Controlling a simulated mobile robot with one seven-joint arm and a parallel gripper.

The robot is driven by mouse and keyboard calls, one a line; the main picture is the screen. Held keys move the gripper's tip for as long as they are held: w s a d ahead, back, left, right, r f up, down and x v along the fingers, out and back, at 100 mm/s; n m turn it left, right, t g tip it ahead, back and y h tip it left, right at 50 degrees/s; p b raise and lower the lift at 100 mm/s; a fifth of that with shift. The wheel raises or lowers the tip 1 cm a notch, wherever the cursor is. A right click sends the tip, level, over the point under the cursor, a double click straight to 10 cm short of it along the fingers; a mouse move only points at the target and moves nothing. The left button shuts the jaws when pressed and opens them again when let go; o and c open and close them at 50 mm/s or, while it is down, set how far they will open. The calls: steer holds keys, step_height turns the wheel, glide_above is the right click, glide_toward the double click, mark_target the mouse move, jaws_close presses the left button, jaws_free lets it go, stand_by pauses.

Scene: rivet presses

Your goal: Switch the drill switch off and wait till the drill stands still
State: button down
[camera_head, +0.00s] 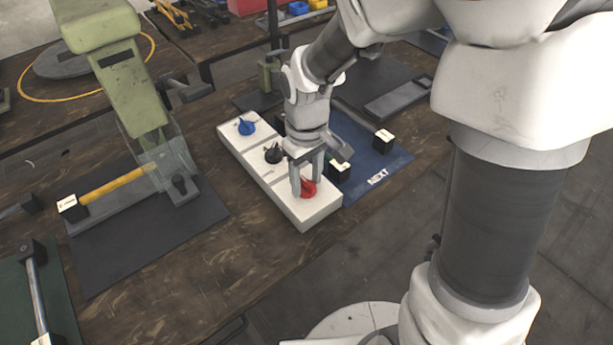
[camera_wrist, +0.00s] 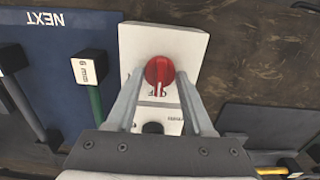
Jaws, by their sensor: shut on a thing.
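My gripper (camera_head: 306,187) points down at the red knob at the near end of the box. In the wrist view the red knob (camera_wrist: 159,71) lies between the two fingers, and my gripper (camera_wrist: 159,78) is shut on it. The black knob (camera_wrist: 152,128) is partly hidden by the gripper body. The labels on the box are too small to read. I cannot tell which machine is the drill.
A green press (camera_head: 118,75) with a clear guard and a yellow-handled piece (camera_head: 115,185) stands left on a dark mat. A blue NEXT mat (camera_head: 390,165) with black-ended pieces (camera_head: 383,141) lies right of the box. The wooden bench is bare in front of the box.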

mark_target(307, 182)
steer(key=shift+r, duration=0.1)
steer(key=shift+c, duration=1.4)
jaws_free()
step_height(307, 182, up, 17)
steer(key=p, duration=0.4)
steer(key=shift+r, duration=0.15)
steer(key=s+d+r+m+t+p, duration=0.5)
steer(key=s+d+r+m+p, duration=0.2)
steer(key=s+d+r, duration=0.3)
steer(key=s, duration=0.2)
steer(key=shift+s+d+r+t, duration=0.25)
steer(key=shift+s+r+t, duration=0.05)
steer(key=shift+s+r, duration=0.1)
